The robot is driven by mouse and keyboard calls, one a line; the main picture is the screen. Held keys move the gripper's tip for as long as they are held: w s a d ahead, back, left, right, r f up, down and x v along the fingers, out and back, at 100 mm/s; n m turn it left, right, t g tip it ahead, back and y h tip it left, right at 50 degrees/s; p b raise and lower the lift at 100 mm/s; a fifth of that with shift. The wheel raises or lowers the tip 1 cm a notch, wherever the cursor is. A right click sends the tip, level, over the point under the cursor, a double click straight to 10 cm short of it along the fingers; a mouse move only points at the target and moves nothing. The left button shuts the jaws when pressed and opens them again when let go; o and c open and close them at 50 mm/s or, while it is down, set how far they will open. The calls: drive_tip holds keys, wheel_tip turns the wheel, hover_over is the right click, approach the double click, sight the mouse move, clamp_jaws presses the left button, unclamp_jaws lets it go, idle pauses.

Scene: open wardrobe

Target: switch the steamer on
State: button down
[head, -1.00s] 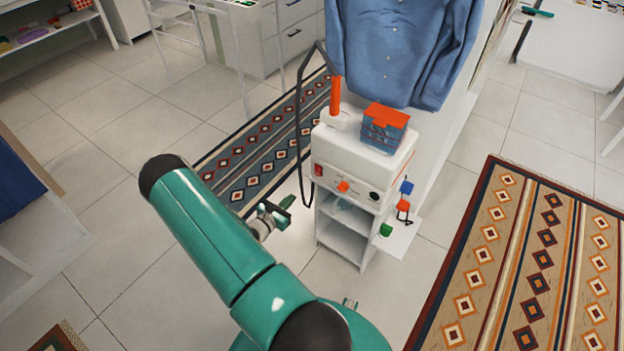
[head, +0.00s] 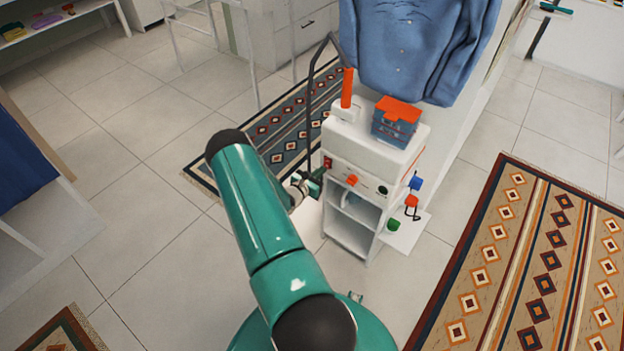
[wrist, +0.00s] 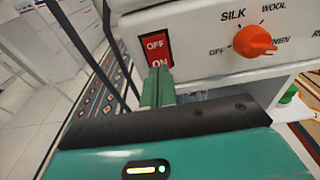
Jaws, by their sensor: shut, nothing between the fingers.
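The steamer (head: 372,150) is a white box on a small white stand, with a red rocker switch (wrist: 156,48) at the left of its front panel. The switch reads OFF above and ON below. An orange dial (wrist: 254,41) sits to its right, with SILK, WOOL and other words around it; it also shows in the head view (head: 351,180). My gripper (wrist: 158,80) is shut and empty. Its green fingertips are at the lower ON half of the switch and cover its bottom edge. I cannot tell whether they touch it or which way the rocker is tipped.
A dark bent pole (head: 311,120) rises at the steamer's left. A blue container with an orange lid (head: 396,122) and an orange handle (head: 347,88) stand on top. A blue shirt (head: 415,45) hangs behind.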

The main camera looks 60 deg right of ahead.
drive_tip(key=shift+d, duration=0.45)
drive_tip(key=shift+s+d+f, duration=0.1)
drive_tip(key=shift+d, duration=0.1)
drive_tip(key=w+a+f, duration=0.1)
drive_tip(key=w+a, duration=0.1)
drive_tip(key=a, duration=1.1)
drive_tip(key=shift+w+a+f, duration=0.15)
drive_tip(key=shift+a+f, duration=0.25)
idle(0.3)
